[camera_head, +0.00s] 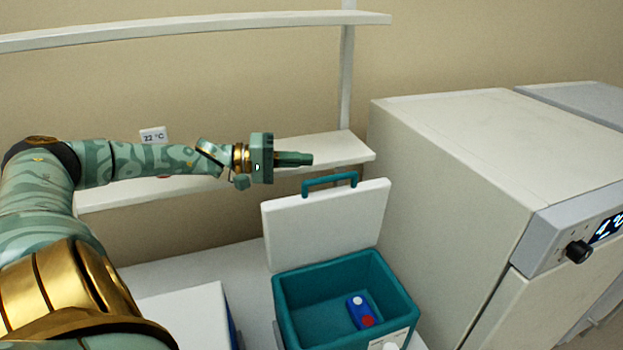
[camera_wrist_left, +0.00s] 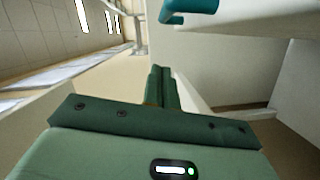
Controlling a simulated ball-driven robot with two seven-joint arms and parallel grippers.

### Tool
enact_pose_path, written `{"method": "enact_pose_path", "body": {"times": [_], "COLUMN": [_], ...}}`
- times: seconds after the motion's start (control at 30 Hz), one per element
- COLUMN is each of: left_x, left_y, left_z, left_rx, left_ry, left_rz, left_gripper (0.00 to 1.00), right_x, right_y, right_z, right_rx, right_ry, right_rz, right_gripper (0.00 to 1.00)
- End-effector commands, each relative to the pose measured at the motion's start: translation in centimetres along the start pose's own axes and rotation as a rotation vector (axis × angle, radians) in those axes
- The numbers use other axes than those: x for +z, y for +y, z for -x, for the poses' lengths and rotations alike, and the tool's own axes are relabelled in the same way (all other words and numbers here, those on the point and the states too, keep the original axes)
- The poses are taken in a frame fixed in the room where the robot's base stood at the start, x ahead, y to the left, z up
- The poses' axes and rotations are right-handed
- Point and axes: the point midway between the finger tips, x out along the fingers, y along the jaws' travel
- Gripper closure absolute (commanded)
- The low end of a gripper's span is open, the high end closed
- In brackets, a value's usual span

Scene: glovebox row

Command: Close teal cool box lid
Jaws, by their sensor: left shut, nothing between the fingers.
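The teal cool box (camera_head: 292,312) stands on a white surface with its white lid (camera_head: 325,228) open and upright at the back. A teal handle (camera_head: 330,181) runs along the lid's top edge. A blue item (camera_head: 360,311) with a red and a white spot lies inside the box. My left gripper (camera_head: 308,159) is shut and empty, above and behind the lid's top edge. In the left wrist view its fingers (camera_wrist_left: 160,75) are together, and a teal handle (camera_wrist_left: 190,10) shows near the top. My right gripper is not in view.
A large off-white cabinet (camera_head: 450,190) with a black knob (camera_head: 578,251) stands right of the cool box. A white shelf (camera_head: 340,148) lies behind the lid, with another shelf (camera_head: 200,30) above. A white-topped box (camera_head: 180,312) stands left of the cool box.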

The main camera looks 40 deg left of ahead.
Motion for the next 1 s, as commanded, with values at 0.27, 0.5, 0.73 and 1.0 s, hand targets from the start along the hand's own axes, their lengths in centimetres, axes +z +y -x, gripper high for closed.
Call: {"method": "enact_pose_path", "body": {"times": [0.27, 0.5, 0.73, 1.0], "left_x": [2.0, 3.6, 3.8, 3.9], "left_y": [0.6, 0.4, 0.2, 0.4], "left_z": [-1.8, -2.2, -2.3, -2.3], "left_rx": [-0.001, 0.001, 0.001, -0.002], "left_ry": [0.000, 0.001, 0.002, 0.002], "left_rz": [0.000, -0.001, -0.003, -0.014], "left_gripper": [1.00, 1.00, 1.00, 1.00], "right_x": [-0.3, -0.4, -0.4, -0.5], "right_y": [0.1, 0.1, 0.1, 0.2], "right_z": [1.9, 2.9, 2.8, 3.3], "right_rx": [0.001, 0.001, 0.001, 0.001], "right_ry": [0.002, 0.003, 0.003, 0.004], "right_rz": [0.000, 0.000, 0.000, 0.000], "right_gripper": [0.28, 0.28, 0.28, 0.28]}}
